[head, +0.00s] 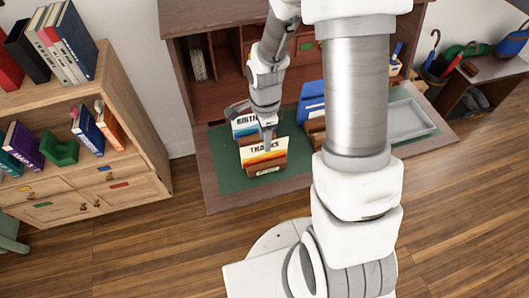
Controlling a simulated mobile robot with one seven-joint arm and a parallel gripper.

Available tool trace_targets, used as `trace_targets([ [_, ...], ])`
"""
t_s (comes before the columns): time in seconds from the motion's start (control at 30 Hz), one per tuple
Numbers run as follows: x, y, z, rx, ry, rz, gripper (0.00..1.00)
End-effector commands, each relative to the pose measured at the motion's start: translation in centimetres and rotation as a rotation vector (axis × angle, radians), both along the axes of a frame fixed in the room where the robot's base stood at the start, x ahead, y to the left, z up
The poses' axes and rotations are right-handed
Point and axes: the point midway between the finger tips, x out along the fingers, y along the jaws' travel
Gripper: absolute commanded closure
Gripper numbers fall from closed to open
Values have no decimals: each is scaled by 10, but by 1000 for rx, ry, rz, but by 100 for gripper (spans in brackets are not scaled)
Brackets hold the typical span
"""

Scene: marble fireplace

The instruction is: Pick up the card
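A card (265,155) printed "THANKS", cream with red and orange bands, stands upright in a small wooden holder (266,170) on the green desk mat. Another card (245,124) with dark lettering stands in a holder just behind it. My gripper (268,143) points down over the top edge of the THANKS card, at its middle. The fingers are thin and dark here, and I cannot tell whether they are open or shut, or touching the card.
The desk (216,190) carries a green mat (226,176), a blue item (311,101) and a grey tray (411,119). My arm hides part of the desk. A wooden bookshelf (148,120) stands left, an umbrella stand (433,78) right. The wooden floor in front is clear.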

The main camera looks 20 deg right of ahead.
Motion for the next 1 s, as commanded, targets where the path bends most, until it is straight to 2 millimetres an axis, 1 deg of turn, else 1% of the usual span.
trace_targets([
  [0.33, -3, 2, -44, 0, 5, 2, 60],
  [0.47, -2, 2, -50, 0, 1, 2, 60],
  [0.67, -2, 2, -51, 0, 1, 2, 60],
  [0.7, -2, 2, -51, 0, 1, 2, 62],
  [0.73, -2, 2, -51, 0, 1, 2, 67],
  [0.87, -2, 2, -50, 0, 1, 1, 91],
  [0.9, -2, 2, -50, 0, 1, 1, 98],
  [0.93, -2, 2, -50, 0, 1, 1, 100],
  [1.0, -2, 2, -50, 0, 1, 1, 100],
])
